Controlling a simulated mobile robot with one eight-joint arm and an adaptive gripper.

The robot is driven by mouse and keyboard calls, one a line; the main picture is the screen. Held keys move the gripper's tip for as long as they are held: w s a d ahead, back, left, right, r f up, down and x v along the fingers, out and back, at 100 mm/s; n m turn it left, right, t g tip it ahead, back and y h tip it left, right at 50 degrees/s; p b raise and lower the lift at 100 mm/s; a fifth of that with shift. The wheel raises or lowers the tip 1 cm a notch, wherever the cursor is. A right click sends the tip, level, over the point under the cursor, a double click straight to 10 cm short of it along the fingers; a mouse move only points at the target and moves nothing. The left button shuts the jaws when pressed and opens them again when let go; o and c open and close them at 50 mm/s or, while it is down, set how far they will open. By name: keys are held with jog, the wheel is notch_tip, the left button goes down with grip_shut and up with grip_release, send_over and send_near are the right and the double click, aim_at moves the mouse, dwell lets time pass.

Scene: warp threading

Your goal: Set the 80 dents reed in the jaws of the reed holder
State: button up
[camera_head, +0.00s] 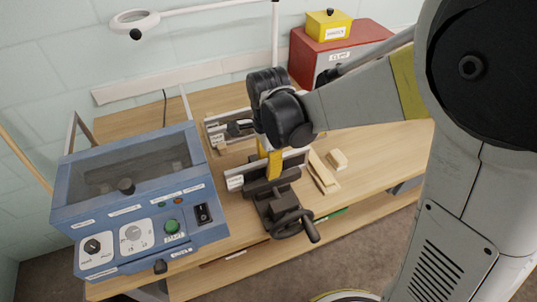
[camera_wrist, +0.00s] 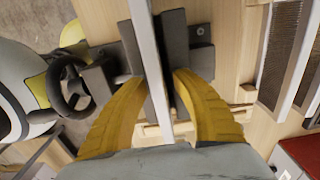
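The reed holder (camera_head: 272,193) is a dark vise with a handwheel (camera_head: 290,222) near the table's front edge. A long silver reed (camera_head: 293,160) with a white end label, too small to read, lies along its jaws. In the wrist view the reed (camera_wrist: 145,40) appears as a pale bar running between the dark jaws (camera_wrist: 176,48). My gripper (camera_wrist: 160,78) has its yellow fingers on either side of the bar, with a gap visible on the right side. In the head view my gripper (camera_head: 265,152) points down over the holder. Its fingers partly hide the jaws, and seating depth cannot be told.
More reeds (camera_wrist: 280,55) lie on a rack behind the holder, also in the head view (camera_head: 222,132). A blue control box (camera_head: 140,200) stands at left. Wooden strips (camera_head: 322,172) lie right of the holder. A red cabinet (camera_head: 318,55) carries a yellow box (camera_head: 328,25).

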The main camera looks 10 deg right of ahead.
notch_tip(320, 180, up, 11)
jog(key=shift+r, duration=0.1)
jog(key=shift+s+d+r, duration=0.1)
jog(key=s+d+r+n+t, duration=0.1)
jog(key=s+d+n+t, duration=0.6)
jog(key=s+d+n, duration=0.3)
jog(key=d+n, duration=0.3)
jog(key=n, duration=0.1)
jog(key=shift+s+d+r+n, duration=0.15)
jog(key=shift+s+r+n, duration=0.1)
jog(key=shift+s+n, duration=0.15)
